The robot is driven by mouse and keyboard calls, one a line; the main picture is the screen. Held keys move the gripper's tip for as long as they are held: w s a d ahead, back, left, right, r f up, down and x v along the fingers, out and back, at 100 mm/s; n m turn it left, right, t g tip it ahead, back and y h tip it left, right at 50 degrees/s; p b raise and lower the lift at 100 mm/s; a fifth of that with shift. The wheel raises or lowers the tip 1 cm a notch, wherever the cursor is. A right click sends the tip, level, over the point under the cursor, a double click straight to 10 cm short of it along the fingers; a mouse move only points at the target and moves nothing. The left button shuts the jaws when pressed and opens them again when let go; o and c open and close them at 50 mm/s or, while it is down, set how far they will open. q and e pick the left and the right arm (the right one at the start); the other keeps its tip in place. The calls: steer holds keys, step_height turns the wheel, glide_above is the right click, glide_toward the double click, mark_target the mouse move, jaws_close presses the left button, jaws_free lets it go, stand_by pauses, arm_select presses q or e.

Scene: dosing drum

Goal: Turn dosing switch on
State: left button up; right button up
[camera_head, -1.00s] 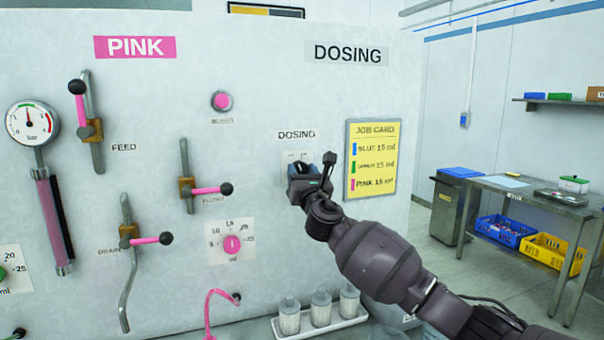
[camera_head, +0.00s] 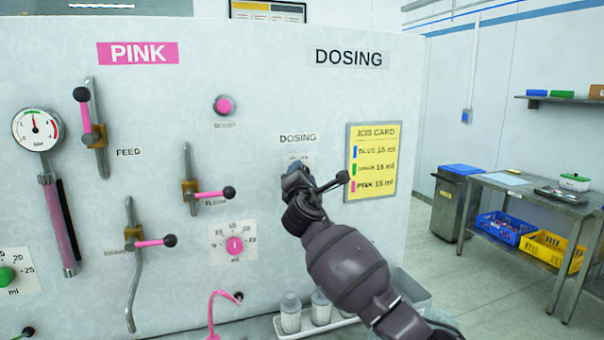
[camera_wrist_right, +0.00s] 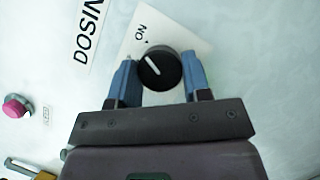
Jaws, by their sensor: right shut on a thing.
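The dosing switch is a round black knob (camera_wrist_right: 167,72) with a white pointer line, on a white plate (camera_wrist_right: 188,38) marked ON in the right wrist view. The pointer line slants to the upper left, roughly toward the ON side; exact alignment with the small mark is hard to tell. My right gripper (camera_wrist_right: 156,72) has its blue fingers shut on the knob, one on each side. In the head view my right gripper (camera_head: 294,172) is at the panel under the small DOSING label (camera_head: 298,138) and hides the knob. My left gripper is not in view.
A yellow job card (camera_head: 371,160) is right of the switch, close to my wrist. Pink levers, such as the feed lever (camera_head: 88,118), and a pink dial (camera_head: 234,245) are to the left. A white tray with bottles (camera_head: 290,313) stands below my right arm.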

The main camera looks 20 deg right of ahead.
steer(key=shift+m, duration=0.6)
steer(key=o, duration=0.9)
steer(key=shift+o, duration=0.2)
steer(key=v, duration=1)
steer(key=shift+s+a, duration=0.25)
steer(key=shift+s, duration=0.15)
steer(key=shift+r, duration=0.1)
